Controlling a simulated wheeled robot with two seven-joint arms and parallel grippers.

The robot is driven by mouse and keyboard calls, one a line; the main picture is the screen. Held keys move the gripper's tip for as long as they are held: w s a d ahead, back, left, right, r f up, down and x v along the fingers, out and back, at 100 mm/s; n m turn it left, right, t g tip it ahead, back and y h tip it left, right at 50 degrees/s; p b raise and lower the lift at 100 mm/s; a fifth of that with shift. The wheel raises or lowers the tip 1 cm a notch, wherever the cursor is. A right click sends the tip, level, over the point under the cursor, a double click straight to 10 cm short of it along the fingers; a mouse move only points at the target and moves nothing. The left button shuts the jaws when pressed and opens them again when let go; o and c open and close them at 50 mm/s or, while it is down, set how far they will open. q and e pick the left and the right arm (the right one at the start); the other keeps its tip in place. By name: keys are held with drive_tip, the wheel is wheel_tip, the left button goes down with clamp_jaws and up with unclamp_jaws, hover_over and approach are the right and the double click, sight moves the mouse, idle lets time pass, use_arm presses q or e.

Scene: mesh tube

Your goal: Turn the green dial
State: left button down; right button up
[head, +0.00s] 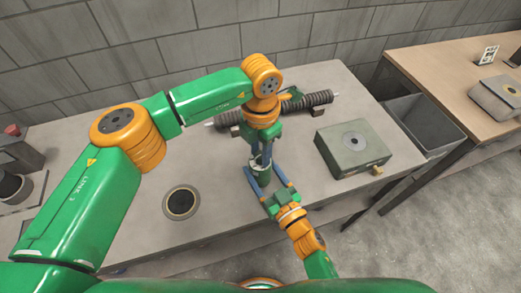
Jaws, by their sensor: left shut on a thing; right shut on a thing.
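The fingers and arm hide much of the piece. I cannot tell whether it touches the table.
A dark ribbed tube (309,101) lies at the back, partly behind my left wrist. A grey-green box (352,150) with a round disc and brass knob stands right. A dark ring (181,202) lies front left. A grey bin (421,120) stands beyond the table's right edge.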

use_arm(q)
drive_tip(key=shift+n, duration=0.6)
drive_tip(key=c, duration=0.5)
unclamp_jaws()
drive_tip(key=shift+c, duration=0.2)
wheel_tip(320, 180, up, 12)
use_arm(e)
drive_tip(key=o, duration=1.5)
